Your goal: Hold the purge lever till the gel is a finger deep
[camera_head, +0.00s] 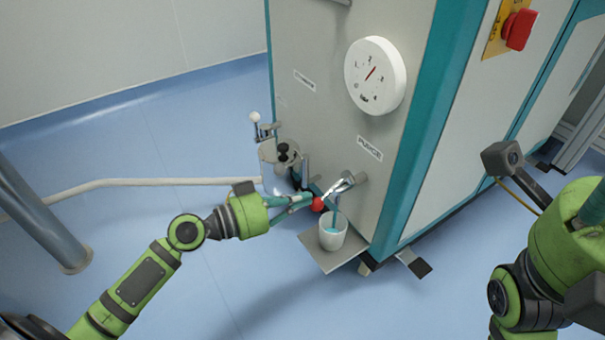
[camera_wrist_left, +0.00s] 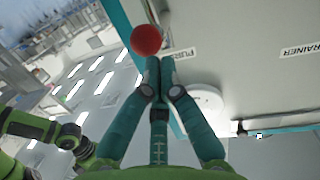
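The purge lever (camera_head: 341,186) is a metal handle with a red ball knob (camera_head: 318,204), below the PURGE label on the machine's grey panel. My left gripper (camera_head: 308,200) has its fingers together, with the tips at the knob. In the left wrist view the red knob (camera_wrist_left: 146,40) sits just beyond the closed fingertips (camera_wrist_left: 160,62), not between them; exact contact is unclear. A pale cup (camera_head: 333,239) stands upright below the lever outlet. Teal gel (camera_head: 334,227) shows inside it, with a teal streak down from the outlet; its exact depth is hard to read. The right gripper's fingers are out of view.
The cup stands on a small metal shelf (camera_head: 314,250) projecting from the machine. A white dial (camera_head: 376,75) is above, and a red button (camera_head: 518,29) is at upper right. A metal fitting (camera_head: 279,154) and a pale hose (camera_head: 150,182) are left of the lever. Blue floor is open below.

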